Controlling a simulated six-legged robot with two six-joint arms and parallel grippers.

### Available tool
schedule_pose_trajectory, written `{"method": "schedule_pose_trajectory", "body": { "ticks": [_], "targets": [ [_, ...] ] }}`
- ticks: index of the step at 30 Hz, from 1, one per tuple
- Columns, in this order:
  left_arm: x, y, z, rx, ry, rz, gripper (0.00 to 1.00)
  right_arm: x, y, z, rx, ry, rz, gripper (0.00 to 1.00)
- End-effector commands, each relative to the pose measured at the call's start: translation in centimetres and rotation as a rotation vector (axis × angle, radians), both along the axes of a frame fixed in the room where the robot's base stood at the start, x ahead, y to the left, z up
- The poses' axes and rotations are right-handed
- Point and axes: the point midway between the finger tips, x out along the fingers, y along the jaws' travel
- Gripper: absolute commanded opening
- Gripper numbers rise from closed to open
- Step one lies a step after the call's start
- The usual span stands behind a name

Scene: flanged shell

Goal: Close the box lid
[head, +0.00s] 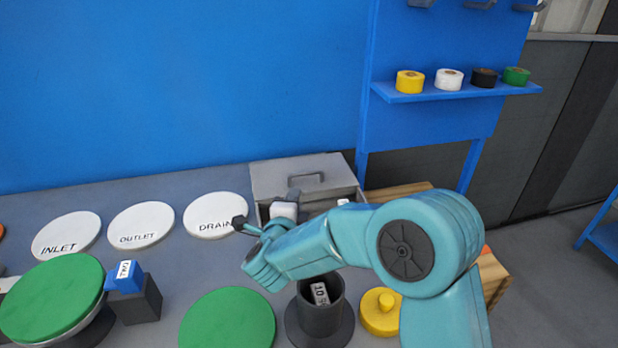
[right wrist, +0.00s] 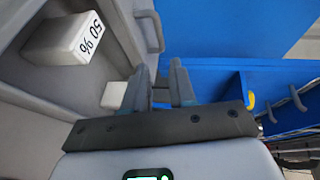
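The grey box (head: 352,188) stands at the back of the bench. Its grey lid (head: 275,180) with a dark handle (head: 305,178) shows at the rear, and the front of the box is uncovered. The lid's handle also shows in the right wrist view (right wrist: 158,28). A white block marked 50% (right wrist: 68,42) and another pale block (right wrist: 114,95) are at the opening. My right gripper (head: 262,208) is in front of the box's left side, its fingers apart and empty; they also show in the right wrist view (right wrist: 162,88). My left gripper is out of view.
White discs marked INLET (head: 68,232), OUTLET (head: 140,224) and DRAIN (head: 215,212) lie left of the box. A dark cup (head: 320,315), a yellow weight-like piece (head: 381,310) and a green disc (head: 228,318) stand in front. Tape rolls sit on a blue shelf (head: 455,92).

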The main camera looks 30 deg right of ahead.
Motion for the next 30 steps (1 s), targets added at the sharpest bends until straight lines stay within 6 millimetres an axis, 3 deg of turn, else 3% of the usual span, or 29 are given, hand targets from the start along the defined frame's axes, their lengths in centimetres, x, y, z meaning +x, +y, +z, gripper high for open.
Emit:
{"method": "schedule_pose_trajectory", "body": {
  "ticks": [7, 21, 30],
  "targets": [
    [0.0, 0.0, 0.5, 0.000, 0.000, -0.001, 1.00, 1.6, -1.5, -0.5, 0.000, 0.001, -0.003, 0.25],
    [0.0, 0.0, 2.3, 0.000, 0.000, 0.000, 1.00, 9.9, -8.1, -2.5, 0.000, 0.001, -0.002, 0.25],
    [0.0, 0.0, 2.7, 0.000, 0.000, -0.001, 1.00, 12.2, -9.8, -3.0, 0.001, 0.001, 0.000, 0.25]
  ]
}}
